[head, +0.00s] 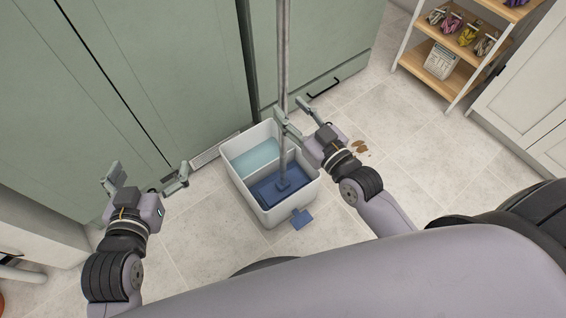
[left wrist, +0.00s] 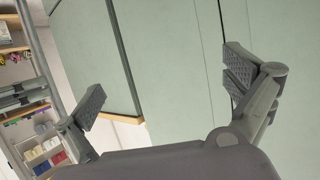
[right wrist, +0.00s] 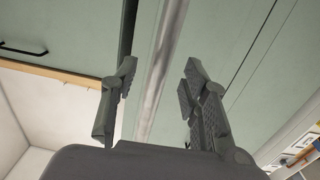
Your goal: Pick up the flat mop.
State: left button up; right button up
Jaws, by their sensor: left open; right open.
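The flat mop stands upright, its grey pole (head: 284,60) rising from a blue head (head: 283,187) in the right compartment of a white bucket (head: 275,217). My right gripper (head: 293,112) is open at the pole, above the bucket. In the right wrist view the pole (right wrist: 160,70) shows between the two open fingers, with gaps on both sides; I cannot tell how deep it sits between them. My left gripper (head: 147,174) is open and empty, left of the bucket.
Green cabinets (head: 190,70) stand close behind the bucket. The bucket's left compartment holds pale blue water (head: 250,157). Brown stains (head: 360,147) lie on the tiled floor to the right. A shelf rack (head: 458,75) stands at the back right. Floor in between is clear.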

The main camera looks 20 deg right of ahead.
aim_at(286, 104)
jog(key=shift+b+x, duration=0.35)
jog(key=shift+x, duration=1.65)
pick_arm(q)
jog(key=r+t, duration=0.1)
jog(key=w+r+t, duration=0.1)
jog(key=d+r, duration=0.1)
jog(key=r, duration=0.1)
jog(key=shift+w+r+t+h, duration=0.1)
jog(key=shift+w+t+h, duration=0.2)
jog(key=shift+t+h, duration=0.1)
pick_arm(e)
jog(key=shift+r, duration=0.15)
jog(key=shift+c, duration=0.6)
grip_shut()
jog(key=shift+r, duration=0.1)
